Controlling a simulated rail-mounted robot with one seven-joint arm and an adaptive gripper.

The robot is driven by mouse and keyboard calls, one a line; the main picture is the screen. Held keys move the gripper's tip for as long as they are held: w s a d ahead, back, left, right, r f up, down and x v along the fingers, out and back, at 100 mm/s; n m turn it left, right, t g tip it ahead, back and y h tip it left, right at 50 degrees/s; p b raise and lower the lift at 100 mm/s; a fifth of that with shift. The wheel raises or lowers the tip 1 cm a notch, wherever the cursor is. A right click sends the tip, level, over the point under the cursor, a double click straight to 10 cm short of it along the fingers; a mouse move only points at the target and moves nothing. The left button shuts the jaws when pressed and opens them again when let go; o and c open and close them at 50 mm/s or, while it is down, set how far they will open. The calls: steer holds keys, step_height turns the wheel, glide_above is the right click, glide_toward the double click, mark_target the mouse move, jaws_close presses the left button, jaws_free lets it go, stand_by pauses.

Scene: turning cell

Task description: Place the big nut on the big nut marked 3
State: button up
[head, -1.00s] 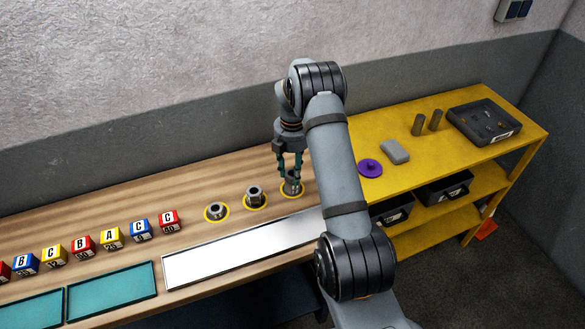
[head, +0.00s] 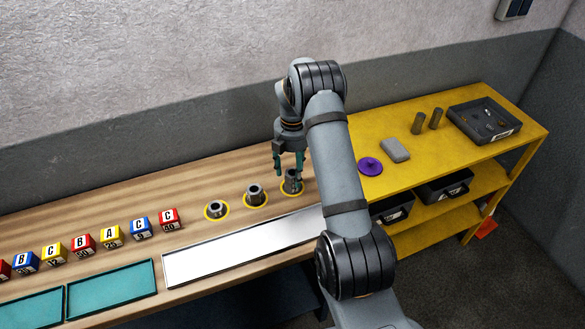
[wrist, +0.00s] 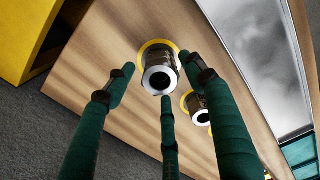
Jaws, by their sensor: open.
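Several steel nuts stand on yellow-ringed spots on the wooden bench. The right one (head: 292,186) is directly below my gripper (head: 288,172). It looks upright and taller than a single flat nut, but I cannot tell whether it is one piece or two stacked. In the wrist view this nut (wrist: 159,74) stands between my spread fingers (wrist: 158,82), with clear gaps and nothing held. The middle nut (head: 254,195) and the lower left nut (head: 216,210) stand apart. I cannot read any number marks.
A long bright metal plate (head: 235,250) lies in front of the nuts. Lettered cubes (head: 112,237) and teal trays (head: 112,290) are at left. The yellow shelf (head: 440,165) at right holds a purple disc (head: 368,166), a grey block (head: 396,150), cylinders and a dark tray (head: 483,122).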

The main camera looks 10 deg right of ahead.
mark_target(292, 172)
steer(key=shift+w+r, duration=0.1)
steer(key=shift+r, duration=0.55)
step_height(292, 172, up, 11)
steer(key=b, duration=0.1)
